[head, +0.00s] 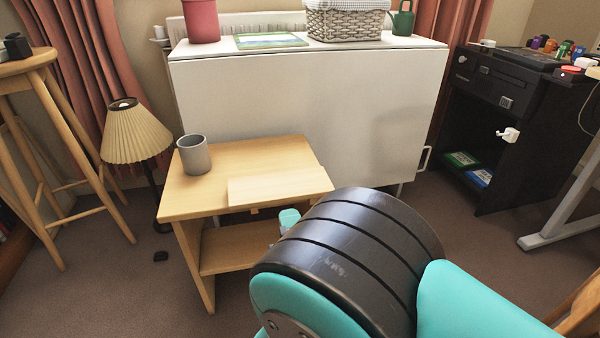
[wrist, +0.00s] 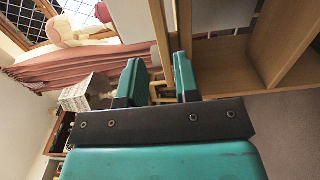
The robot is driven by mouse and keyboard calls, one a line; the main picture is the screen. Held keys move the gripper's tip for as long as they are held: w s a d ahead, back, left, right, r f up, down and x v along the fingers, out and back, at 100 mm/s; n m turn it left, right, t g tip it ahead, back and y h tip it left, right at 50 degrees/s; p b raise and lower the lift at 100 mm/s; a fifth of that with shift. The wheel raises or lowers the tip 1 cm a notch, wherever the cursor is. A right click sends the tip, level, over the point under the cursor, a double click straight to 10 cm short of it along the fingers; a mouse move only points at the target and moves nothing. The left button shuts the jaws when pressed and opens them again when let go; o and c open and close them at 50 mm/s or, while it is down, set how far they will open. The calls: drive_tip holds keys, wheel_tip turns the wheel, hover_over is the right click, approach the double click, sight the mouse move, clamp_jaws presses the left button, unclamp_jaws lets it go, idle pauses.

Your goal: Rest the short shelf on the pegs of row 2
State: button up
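The short shelf (head: 280,187), a pale board, lies flat along the front right part of the top of a small wooden unit (head: 185,205). Its front edge seems level with the unit's edge. My gripper (head: 289,217) is at the front of the unit, mostly hidden behind my own arm. In the wrist view, which is turned sideways, my gripper (wrist: 160,82) has its two teal fingers apart. A wooden edge (wrist: 158,30), seemingly the short shelf's, shows in the gap, without clear contact on both sides. The row 2 pegs cannot be made out.
A grey cup (head: 194,155) stands on the unit's top, left of the board. The unit has a lower inner shelf (head: 235,252). A lamp (head: 137,133) and a stool (head: 40,95) stand left. A white cabinet (head: 300,105) is close behind.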

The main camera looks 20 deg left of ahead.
sight(284, 200)
drive_tip(key=shift+p+x, duration=1.4)
drive_tip(key=shift+x, duration=2.8)
drive_tip(key=shift+w+d, duration=0.1)
drive_tip(key=shift+d, duration=0.05)
clamp_jaws()
drive_tip(key=shift+r+p, duration=1.3)
drive_tip(key=shift+r, duration=0.4)
drive_tip(key=shift+r, duration=0.15)
